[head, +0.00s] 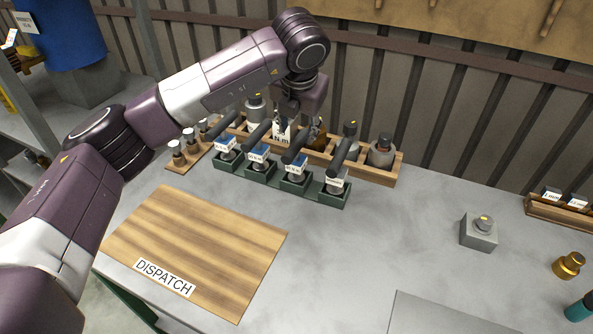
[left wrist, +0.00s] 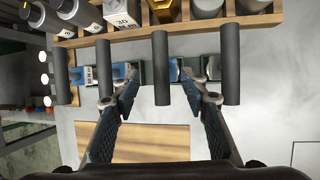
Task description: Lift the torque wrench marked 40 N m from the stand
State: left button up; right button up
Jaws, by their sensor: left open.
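Several torque wrenches with thick dark handles stand in a row in a green stand (head: 325,199) near the back of the bench. Their blue and white labels are too small to read surely, so I cannot tell which says 40 N m. My left gripper (head: 300,120) is open above the row, its fingers pointing down. In the left wrist view, the third wrench from the left (left wrist: 161,68) appears between the spread fingertips of the left gripper (left wrist: 163,93). I cannot tell whether they touch it. My right gripper is not in view.
A wooden rack (head: 385,173) with bottles runs just behind the stand. A wooden board marked DISPATCH (head: 200,245) lies in front. A grey block (head: 478,232) and a brass part (head: 568,265) are at the right. The bench between is clear.

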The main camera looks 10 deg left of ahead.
aim_at(297, 142)
pick_arm(q)
jog(key=shift+p+x, duration=0.35)
jog(key=shift+x, duration=0.45)
jog(key=p+x, duration=0.2)
jog(key=x, duration=0.3)
jog(key=shift+s+f, duration=0.15)
jog(key=shift+f, duration=0.35)
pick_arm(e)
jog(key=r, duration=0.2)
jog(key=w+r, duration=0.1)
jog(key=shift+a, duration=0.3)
pick_arm(q)
jog(key=shift+c, duration=0.7)
